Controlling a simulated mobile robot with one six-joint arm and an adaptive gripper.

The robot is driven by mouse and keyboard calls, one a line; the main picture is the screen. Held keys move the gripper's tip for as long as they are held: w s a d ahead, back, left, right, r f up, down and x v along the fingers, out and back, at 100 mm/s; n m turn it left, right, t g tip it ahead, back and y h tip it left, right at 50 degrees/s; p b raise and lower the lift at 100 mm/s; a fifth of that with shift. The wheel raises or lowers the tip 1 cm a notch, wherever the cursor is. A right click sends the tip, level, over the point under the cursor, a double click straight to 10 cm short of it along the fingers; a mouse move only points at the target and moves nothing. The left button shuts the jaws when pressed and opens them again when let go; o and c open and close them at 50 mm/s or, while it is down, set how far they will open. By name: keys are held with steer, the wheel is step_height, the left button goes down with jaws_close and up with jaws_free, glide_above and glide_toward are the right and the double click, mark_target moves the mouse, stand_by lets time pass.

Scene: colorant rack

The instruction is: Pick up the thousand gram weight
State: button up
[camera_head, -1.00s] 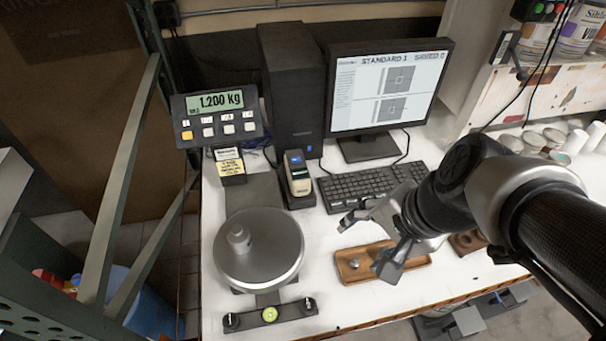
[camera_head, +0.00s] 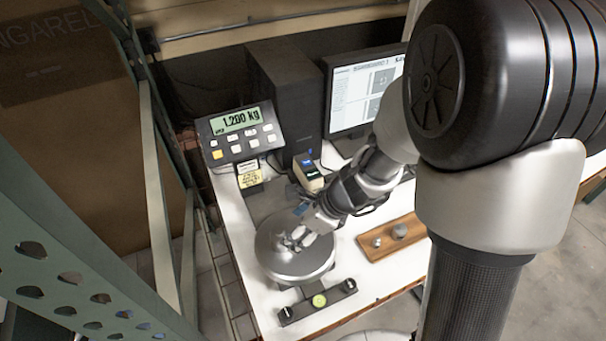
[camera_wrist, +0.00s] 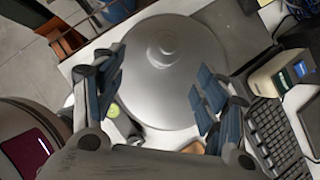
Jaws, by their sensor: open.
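A grey metal weight with a smaller round top (camera_wrist: 168,44) stands on the round silver scale pan (camera_wrist: 150,98). No marking on it can be read. In the head view the pan (camera_head: 295,268) is at the lower middle, and my gripper (camera_head: 298,238) is over it and mostly hides the weight. In the wrist view my gripper (camera_wrist: 160,76) has its fingers spread apart, with nothing between them. The weight shows beyond the fingertips, near the pan's middle. The scale display (camera_head: 238,121) reads 1.200 kg.
A wooden tray (camera_head: 385,250) right of the pan holds two small metal weights (camera_head: 377,242) (camera_head: 400,230). A handheld device (camera_head: 308,172), computer tower (camera_head: 285,95) and monitor (camera_head: 360,95) stand behind. A green rack post stands left.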

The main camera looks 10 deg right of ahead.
mark_target(283, 231)
steer(key=b+x, duration=0.1)
steer(key=x, duration=0.2)
steer(key=shift+w+a+f, duration=0.15)
steer(key=shift+a+f, duration=0.05)
steer(key=shift+f, duration=0.1)
steer(key=b+x, duration=0.1)
steer(key=x, duration=0.1)
steer(key=w+x, duration=0.1)
steer(key=x, duration=0.2)
steer(key=shift+w+a+b, duration=0.1)
steer(key=shift+a+b, duration=0.15)
steer(key=shift+b, duration=0.15)
steer(key=shift+c, duration=0.3)
jaws_close()
steer(key=shift+r, duration=0.1)
